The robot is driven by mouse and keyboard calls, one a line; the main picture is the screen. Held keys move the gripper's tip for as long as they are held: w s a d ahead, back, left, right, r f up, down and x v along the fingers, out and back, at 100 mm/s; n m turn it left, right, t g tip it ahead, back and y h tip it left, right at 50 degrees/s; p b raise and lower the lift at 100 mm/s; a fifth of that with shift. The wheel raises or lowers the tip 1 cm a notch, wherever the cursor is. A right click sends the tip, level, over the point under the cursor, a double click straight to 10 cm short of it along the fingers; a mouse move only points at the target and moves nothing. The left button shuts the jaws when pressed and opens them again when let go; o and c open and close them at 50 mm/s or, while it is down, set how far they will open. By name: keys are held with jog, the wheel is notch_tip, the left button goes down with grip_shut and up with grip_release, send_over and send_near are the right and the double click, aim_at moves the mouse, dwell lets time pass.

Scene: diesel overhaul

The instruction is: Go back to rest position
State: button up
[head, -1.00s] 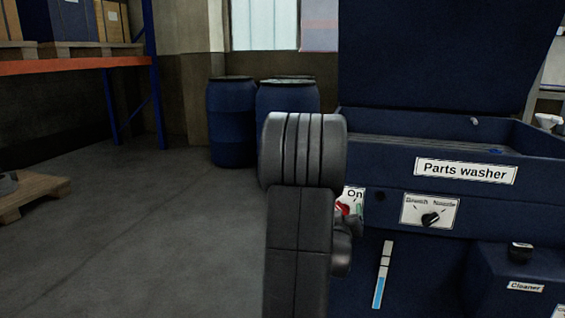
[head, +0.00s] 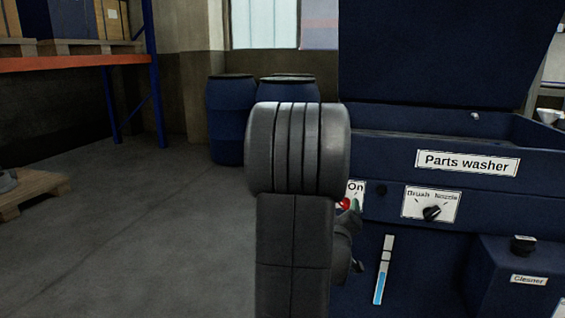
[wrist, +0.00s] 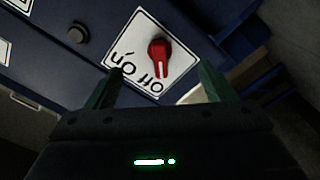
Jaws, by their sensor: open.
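My gripper (wrist: 160,88) is open in the wrist view, with two green fingers spread apart and nothing between them. Beyond the fingertips is the red On/Off knob (wrist: 160,57) on its white plate, on the front of the parts washer. The fingers look apart from the knob. In the head view my arm stands in front of the left end of the parts washer (head: 400,160) and hides most of the gripper. Part of the red knob (head: 344,203) and a bit of green finger (head: 355,205) show just right of the arm. The washer lid is up.
A Brush/Nozzle selector (head: 432,212) is right of the On/Off plate. A cleaner container (head: 515,280) stands at the lower right. Blue barrels (head: 231,120) stand at the back, a rack (head: 80,62) at the left and a pallet (head: 40,188) below it.

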jog(key=w+m+p, duration=0.1)
jog(key=w+m, duration=0.1)
jog(key=w+d+m+p, duration=0.1)
jog(key=w+m, duration=0.1)
jog(key=shift+w+d+p, duration=0.1)
jog(key=shift+d+p, duration=0.1)
jog(key=shift+p, duration=0.1)
jog(key=m+p, duration=0.1)
jog(key=m, duration=0.3)
jog(key=shift+r+m, duration=0.1)
jog(key=shift+m, duration=0.3)
jog(key=m+p, duration=0.1)
jog(key=m, duration=0.3)
jog(key=shift+d+m+p, duration=0.1)
jog(key=shift+m+p, duration=0.2)
jog(key=shift+p, duration=0.1)
jog(key=m+p, duration=0.2)
jog(key=m, duration=0.2)
jog(key=shift+d, duration=0.1)
jog(key=n+b, duration=0.2)
jog(key=n, duration=0.2)
send_near(345, 205)
jog(key=shift+w+d, duration=0.2)
jog(key=shift+w, duration=0.4)
